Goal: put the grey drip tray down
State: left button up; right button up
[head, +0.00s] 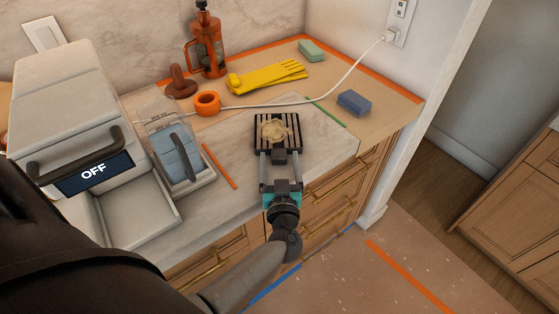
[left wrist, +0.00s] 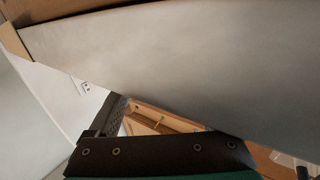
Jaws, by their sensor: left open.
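The drip tray (head: 258,143) looks dark grey and slatted in the head view. It appears to lie flat on the marble part of the counter near the front edge. A tan, round, lumpy thing (head: 274,130) sits on its slats. My left gripper (head: 280,158) is open at the tray's near side, its two fingers apart and pointing at the tray. I cannot tell whether the fingers touch it. The left wrist view is mostly filled by a plain grey surface (left wrist: 180,65), which I cannot identify for sure. My right gripper is not in view.
A white machine reading OFF (head: 70,110) and a clear bin with a blue-grey part (head: 176,157) stand left. Behind are an orange tape roll (head: 207,103), yellow gloves (head: 268,77), a press (head: 206,45), a blue sponge (head: 354,103) and a white cord (head: 320,96). Marble right of the tray is clear.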

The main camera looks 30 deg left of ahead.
pick_arm(q)
jog(key=shift+s+f, duration=0.1)
jog(key=shift+f, duration=0.1)
jog(key=p+v, duration=0.4)
jog(key=v, duration=1.1)
jog(key=shift+d+r, duration=0.1)
jog(key=shift+d, duration=0.05)
jog(key=s+d+f+m+g+h+b, duration=0.1)
jog(key=s+d+f+m+h+b, duration=0.2)
jog(key=f, duration=0.6)
jog(key=s+d+f+m+g+h+b, duration=0.1)
jog(key=s+d+f+m+g+h, duration=0.2)
jog(key=f, duration=0.6)
jog(key=s+d+f+m+h+b, duration=0.1)
jog(key=f+m+h, duration=0.1)
jog(key=f+h, duration=0.5)
jog(key=s+a+f+g+y+b, duration=0.1)
jog(key=s+a+f+g, duration=0.2)
jog(key=s+f, duration=0.2)
jog(key=s+a+f+g+y+b, duration=0.1)
jog(key=s+a+f+g, duration=0.1)
jog(key=s+f, duration=0.4)
jog(key=s+a+f+m+g+y+b, duration=0.1)
jog(key=s+a+f+g, duration=0.2)
jog(key=s, duration=0.6)
notch_tip(320, 180, down, 3)
jog(key=shift+a+f+g+b, duration=0.1)
jog(key=shift+a+g+b, duration=0.25)
jog(key=shift+g, duration=0.65)
